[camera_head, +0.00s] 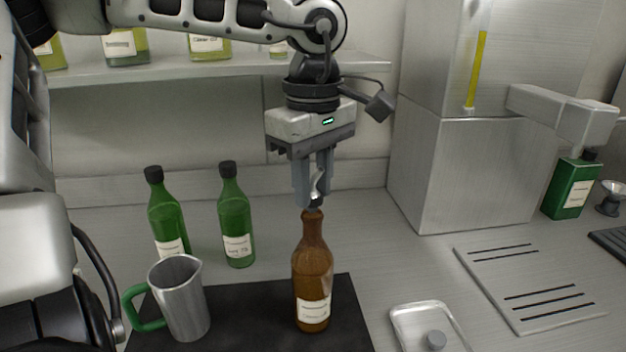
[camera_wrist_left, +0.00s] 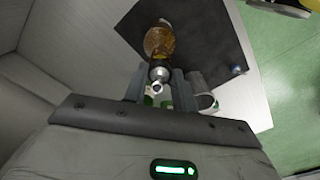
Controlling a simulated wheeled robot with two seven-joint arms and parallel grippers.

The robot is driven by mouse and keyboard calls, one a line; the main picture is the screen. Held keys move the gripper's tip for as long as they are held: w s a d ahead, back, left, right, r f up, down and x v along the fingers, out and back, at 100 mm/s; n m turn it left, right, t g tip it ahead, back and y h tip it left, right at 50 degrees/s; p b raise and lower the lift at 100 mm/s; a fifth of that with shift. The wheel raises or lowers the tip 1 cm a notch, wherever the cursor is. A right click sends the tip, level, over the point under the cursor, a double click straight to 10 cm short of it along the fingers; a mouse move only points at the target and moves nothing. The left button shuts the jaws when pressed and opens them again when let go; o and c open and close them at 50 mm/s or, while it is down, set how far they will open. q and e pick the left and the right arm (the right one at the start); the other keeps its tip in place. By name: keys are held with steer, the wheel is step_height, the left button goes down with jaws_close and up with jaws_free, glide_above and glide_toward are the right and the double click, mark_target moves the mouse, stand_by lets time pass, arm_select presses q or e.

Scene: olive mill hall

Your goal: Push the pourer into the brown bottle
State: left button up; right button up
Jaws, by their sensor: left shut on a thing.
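The brown bottle (camera_head: 312,272) stands upright on a black mat (camera_head: 347,318) in the head view, with a pale label low on its side. My left gripper (camera_head: 315,196) points straight down above its mouth and is shut on the pourer (camera_head: 318,190), a small curved metal piece. The pourer's lower end meets or nearly meets the bottle's mouth; whether it is inside is hidden. In the left wrist view the pourer (camera_wrist_left: 158,78) shows between the fingers, in line with the brown bottle (camera_wrist_left: 160,42). My right gripper is not in view.
A metal jug (camera_head: 180,298) with a green handle stands left of the bottle. Two green bottles (camera_head: 236,222) stand behind. A metal tray (camera_head: 428,325) with a small knob-like piece lies right. A steel machine (camera_head: 455,170) stands back right; a shelf (camera_head: 220,67) runs behind.

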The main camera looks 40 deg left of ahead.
arm_select(q)
steer(key=shift+f+b, duration=0.85)
steer(key=shift+f, duration=0.05)
stand_by(1.5)
steer(key=shift+s+f, duration=0.1)
steer(key=shift+f, duration=0.2)
stand_by(0.5)
steer(key=o, duration=0.9)
steer(key=shift+c, duration=0.6)
steer(key=shift+r, duration=0.1)
